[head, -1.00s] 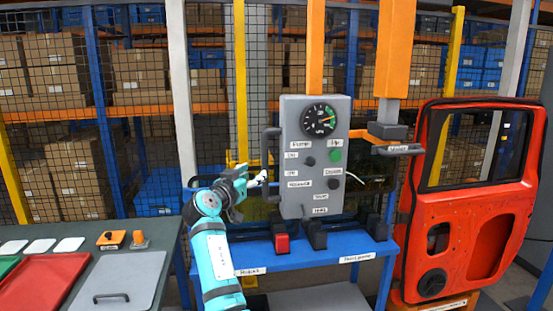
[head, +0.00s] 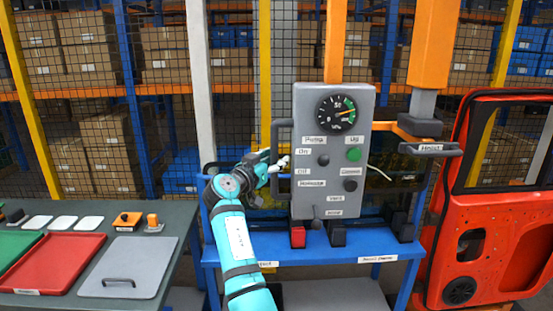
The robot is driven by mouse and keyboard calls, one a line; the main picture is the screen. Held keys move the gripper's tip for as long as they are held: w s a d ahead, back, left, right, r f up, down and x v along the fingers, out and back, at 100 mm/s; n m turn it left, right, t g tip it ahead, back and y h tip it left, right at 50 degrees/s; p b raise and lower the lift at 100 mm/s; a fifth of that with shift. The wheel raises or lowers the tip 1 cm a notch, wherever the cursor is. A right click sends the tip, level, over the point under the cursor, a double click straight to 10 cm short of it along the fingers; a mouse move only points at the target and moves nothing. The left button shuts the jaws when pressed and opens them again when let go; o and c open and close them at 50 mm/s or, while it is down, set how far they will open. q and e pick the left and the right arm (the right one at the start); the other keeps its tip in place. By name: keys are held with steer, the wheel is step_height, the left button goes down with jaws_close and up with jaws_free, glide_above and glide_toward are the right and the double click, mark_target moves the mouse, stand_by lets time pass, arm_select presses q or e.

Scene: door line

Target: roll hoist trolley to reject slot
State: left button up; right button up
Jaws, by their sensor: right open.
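The hoist (head: 428,125) hangs on an orange column at the right, a dark block with a grey bar labelled "Hoist". A grey control panel (head: 330,190) with a gauge stands left of it, with a dark vertical handle (head: 276,150) on its left side. My right gripper (head: 283,164) is open at that handle; its fingertips overlap the handle in view, and I cannot tell if they touch. A label on the blue stand's (head: 330,252) left front edge is partly hidden by my arm, so I cannot identify the reject slot. My left gripper is out of view.
A red door (head: 480,230) stands at the right, close to the hoist. A dark table at the left holds a red tray (head: 50,262) and a grey lid (head: 125,265). Mesh fence and racks of boxes close off the back.

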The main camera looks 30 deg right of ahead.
jaws_close()
steer(key=shift+d, duration=0.1)
steer(key=shift+w+d+f, duration=0.1)
steer(key=shift+w+f, duration=0.1)
steer(key=shift+f, duration=0.2)
stand_by(0.4)
